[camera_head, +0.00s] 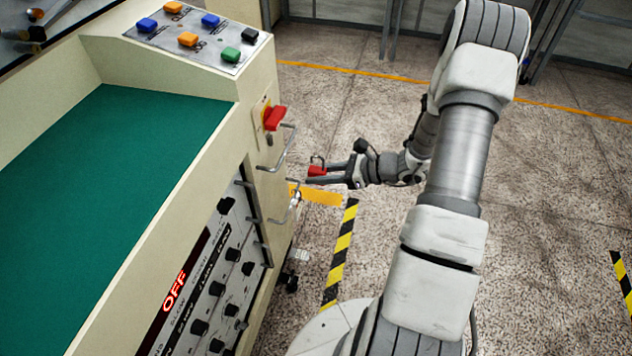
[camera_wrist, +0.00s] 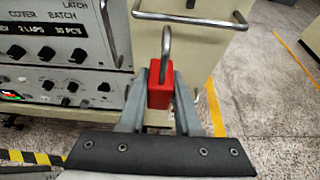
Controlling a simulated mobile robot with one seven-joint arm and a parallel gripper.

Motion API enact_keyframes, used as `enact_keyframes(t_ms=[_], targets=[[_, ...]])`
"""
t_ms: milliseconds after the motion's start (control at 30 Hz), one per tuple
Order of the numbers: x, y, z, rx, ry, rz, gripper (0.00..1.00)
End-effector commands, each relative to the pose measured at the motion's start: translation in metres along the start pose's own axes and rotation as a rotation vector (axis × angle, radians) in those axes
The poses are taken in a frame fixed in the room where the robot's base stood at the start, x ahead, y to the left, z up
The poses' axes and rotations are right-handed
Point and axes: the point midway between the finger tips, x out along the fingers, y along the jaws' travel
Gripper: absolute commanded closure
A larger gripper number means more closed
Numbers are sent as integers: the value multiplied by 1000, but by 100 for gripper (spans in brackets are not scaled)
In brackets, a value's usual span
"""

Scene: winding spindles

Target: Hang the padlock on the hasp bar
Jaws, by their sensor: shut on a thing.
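The padlock (camera_head: 317,171) has a red body and a grey metal shackle pointing up. In the wrist view the padlock (camera_wrist: 160,94) is upright between the two fingers of my gripper (camera_wrist: 160,88), which is shut on its body. In the head view my gripper (camera_head: 326,175) holds it in the air to the right of the cream machine. A bent metal bar (camera_head: 287,153) sticks out from the machine's end below a red switch; a wide bar (camera_wrist: 190,20) crosses the top of the wrist view. Which bar is the hasp bar is not certain. The shackle appears apart from the bars.
The red rotary switch (camera_head: 274,118) sits on the cream machine (camera_head: 180,190) above the bar. Another bar (camera_head: 284,212) is lower down. A control panel with knobs (camera_wrist: 60,55) is at the left of the wrist view. The floor to the right is open.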

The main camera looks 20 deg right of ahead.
Motion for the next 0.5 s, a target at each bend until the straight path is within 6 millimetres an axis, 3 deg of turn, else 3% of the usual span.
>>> enact_keyframes(t_ms=[500], targets=[[33, 0, 14, -2, -2, 2, 100]])
